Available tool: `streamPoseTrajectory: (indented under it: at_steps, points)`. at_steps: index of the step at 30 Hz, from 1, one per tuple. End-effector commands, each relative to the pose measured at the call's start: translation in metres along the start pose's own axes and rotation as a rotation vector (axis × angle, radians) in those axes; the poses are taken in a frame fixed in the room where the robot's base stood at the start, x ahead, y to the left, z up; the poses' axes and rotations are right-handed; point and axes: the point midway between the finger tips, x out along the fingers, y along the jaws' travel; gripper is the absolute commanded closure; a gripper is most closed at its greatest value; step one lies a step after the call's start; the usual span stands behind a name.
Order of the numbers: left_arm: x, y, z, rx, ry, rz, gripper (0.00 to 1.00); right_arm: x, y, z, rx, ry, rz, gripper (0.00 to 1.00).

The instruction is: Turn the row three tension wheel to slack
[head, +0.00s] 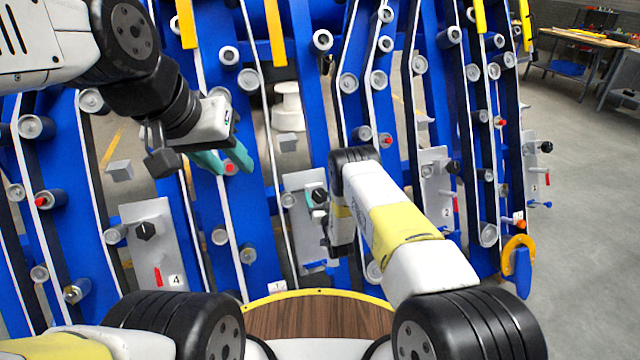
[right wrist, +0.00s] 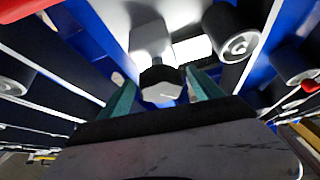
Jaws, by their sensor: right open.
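The row three wheel seems to be the dark faceted knob (right wrist: 160,80) on the middle grey plate (head: 298,185), between the plates marked 4 and 2; its own number is not readable. In the right wrist view a pale line marks the knob's face. My right gripper (head: 312,198) is at this plate; in its wrist view the teal fingers (right wrist: 161,92) are open, one on each side of the knob. I cannot tell whether they touch it. My left gripper (head: 224,162) is open and empty before the blue frame at the left, near a red-capped roller.
Plate 4 (head: 150,245) with a black knob and red lever stands at the left. Plate 2 (head: 436,185) is to the right. Blue frame rails with white belts and several rollers crowd around.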

Motion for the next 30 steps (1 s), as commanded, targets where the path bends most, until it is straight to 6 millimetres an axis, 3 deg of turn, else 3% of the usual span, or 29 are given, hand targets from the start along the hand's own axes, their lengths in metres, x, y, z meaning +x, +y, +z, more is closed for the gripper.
streamPoseTrajectory:
  at_steps: [5,12,15,30]
  points:
    - [0.0000,0.0000,0.0000,0.000,0.000,0.000,0.64,-0.0001,-0.0001,0.0001,0.000,0.000,0.000,0.25]
    - [0.0000,0.0000,0.0000,0.000,0.000,0.000,0.64,-0.0002,-0.0001,0.0000,0.000,0.000,0.000,0.73]
    - [0.0000,0.0000,0.0000,0.000,0.000,0.000,0.64,-0.0003,-0.0001,0.0000,0.000,0.000,0.000,0.88]
    - [0.0000,0.0000,0.0000,0.000,0.000,0.000,0.64,-0.0004,0.0009,0.0002,-0.141,0.000,-0.082,0.88]
